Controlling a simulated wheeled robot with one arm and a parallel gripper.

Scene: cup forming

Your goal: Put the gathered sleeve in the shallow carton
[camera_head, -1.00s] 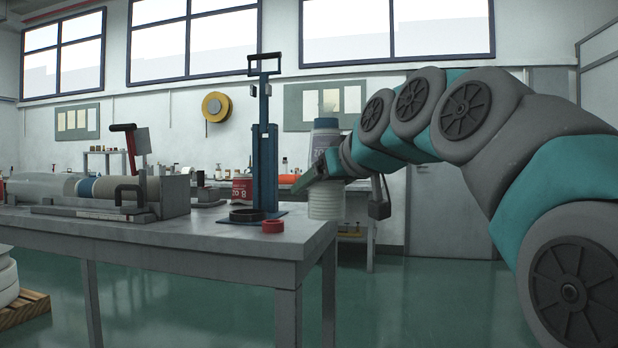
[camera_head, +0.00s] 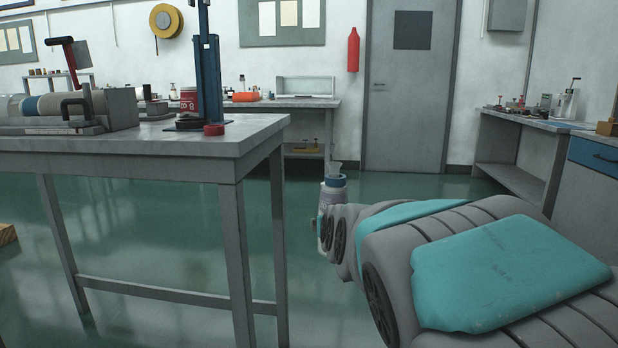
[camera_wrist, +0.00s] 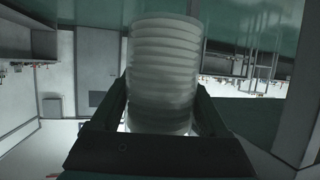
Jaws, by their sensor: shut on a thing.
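The gathered sleeve (camera_wrist: 163,55) is a whitish, translucent stack of ribbed cups in the wrist view. My gripper (camera_wrist: 160,108) is shut on it, with one dark finger on each side of its lower part in the picture. The rest of the sleeve extends beyond the fingers. I see no shallow carton in either view.
A grey workbench (camera_head: 240,142) stands left of my arm, with a blue upright stand (camera_head: 207,75) and a red ring (camera_head: 214,129) near its corner. A back bench (camera_head: 300,103) and a right-hand bench (camera_head: 525,121) stand farther off. Green floor (camera_head: 410,182) lies open between.

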